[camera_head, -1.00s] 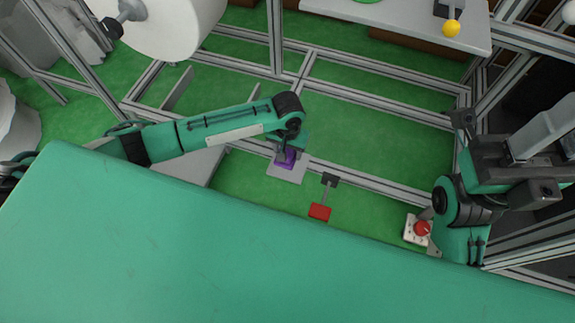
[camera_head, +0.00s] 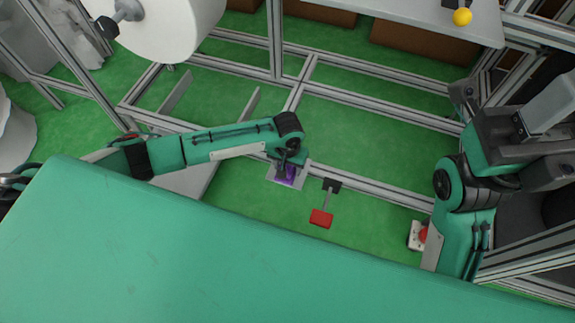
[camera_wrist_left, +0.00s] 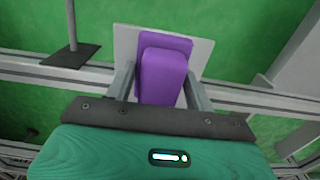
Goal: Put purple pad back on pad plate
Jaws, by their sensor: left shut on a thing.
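The purple pad (camera_wrist_left: 163,70) is between the two fingers of my left gripper (camera_wrist_left: 160,88) in the left wrist view, and the gripper is shut on it. The pale grey pad plate (camera_wrist_left: 202,53) shows behind and around the pad. In the head view the pad (camera_head: 287,175) lies over the plate (camera_head: 273,178), partly hidden by my left gripper (camera_head: 285,170). I cannot tell whether the pad touches the plate. My right arm stands at the right of the head view, and its fingertips cannot be made out.
A red pad on a stand (camera_head: 321,218) is just right of the plate. A white box with a red button (camera_head: 418,235) sits near my right arm. Metal frame rails (camera_head: 375,186) run behind the plate. A big white roll (camera_head: 165,25) hangs at upper left.

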